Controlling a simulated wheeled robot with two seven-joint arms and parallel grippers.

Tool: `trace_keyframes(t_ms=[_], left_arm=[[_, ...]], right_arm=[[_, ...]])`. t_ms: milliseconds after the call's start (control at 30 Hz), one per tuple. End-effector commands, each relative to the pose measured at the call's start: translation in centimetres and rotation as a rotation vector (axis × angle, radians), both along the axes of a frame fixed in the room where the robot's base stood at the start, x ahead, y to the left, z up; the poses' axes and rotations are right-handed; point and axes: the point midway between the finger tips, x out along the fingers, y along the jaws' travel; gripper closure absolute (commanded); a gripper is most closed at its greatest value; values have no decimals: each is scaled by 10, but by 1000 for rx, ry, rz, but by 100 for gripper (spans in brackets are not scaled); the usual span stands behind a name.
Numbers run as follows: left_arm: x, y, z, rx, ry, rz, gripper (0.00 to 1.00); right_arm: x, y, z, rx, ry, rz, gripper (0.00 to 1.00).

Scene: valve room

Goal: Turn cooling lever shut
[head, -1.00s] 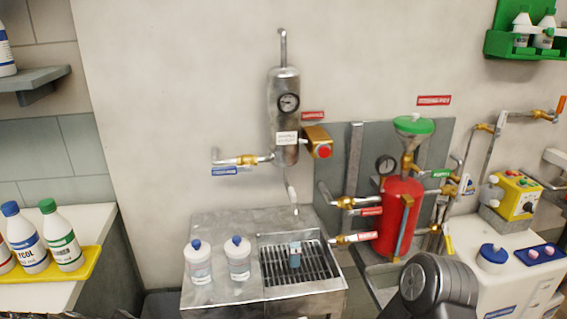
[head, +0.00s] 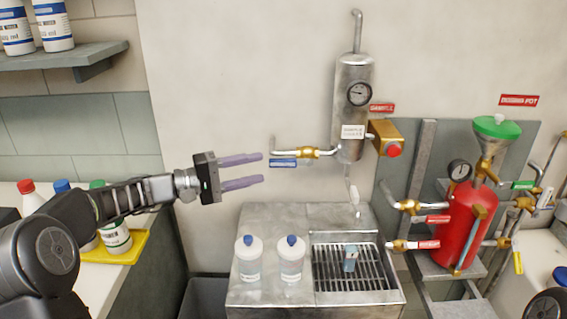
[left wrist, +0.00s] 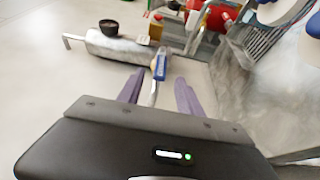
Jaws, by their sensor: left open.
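The blue lever (head: 283,163) lies level under a brass valve (head: 308,152), on the pipe left of the silver cylinder (head: 352,105). Its lettering is too small to read. My left gripper (head: 263,168) is open and empty, its two purple fingers pointing right, with the tips just left of the lever in the head view. In the left wrist view, the blue lever (left wrist: 160,66) appears ahead, between the lines of the open fingers (left wrist: 160,90). I see no contact. My right gripper is not in view.
A steel sink bench (head: 270,220) with two blue-capped bottles (head: 270,260) stands below. Right of the cylinder are a brass box with a red button (head: 385,140) and a red vessel (head: 463,225) with pipes and levers. A yellow tray (head: 130,250) of bottles stands left.

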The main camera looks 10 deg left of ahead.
Motion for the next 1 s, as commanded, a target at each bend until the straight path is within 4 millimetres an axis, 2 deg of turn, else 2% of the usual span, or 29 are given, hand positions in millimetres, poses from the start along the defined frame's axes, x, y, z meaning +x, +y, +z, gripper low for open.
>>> trace_keyframes(t_ms=[167, 433, 600, 933, 1000], left_arm=[[8, -12, 1, -1, 2, -2, 57], [33, -45, 2, -1, 1, -3, 57], [44, -59, 1, 0, 2, -2, 57], [47, -62, -1, 0, 1, 0, 57], [46, -62, 0, 0, 1, 0, 63]], right_arm=[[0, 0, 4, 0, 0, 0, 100], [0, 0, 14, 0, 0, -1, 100], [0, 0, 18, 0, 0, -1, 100], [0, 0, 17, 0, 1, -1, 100], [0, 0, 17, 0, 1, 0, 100]])
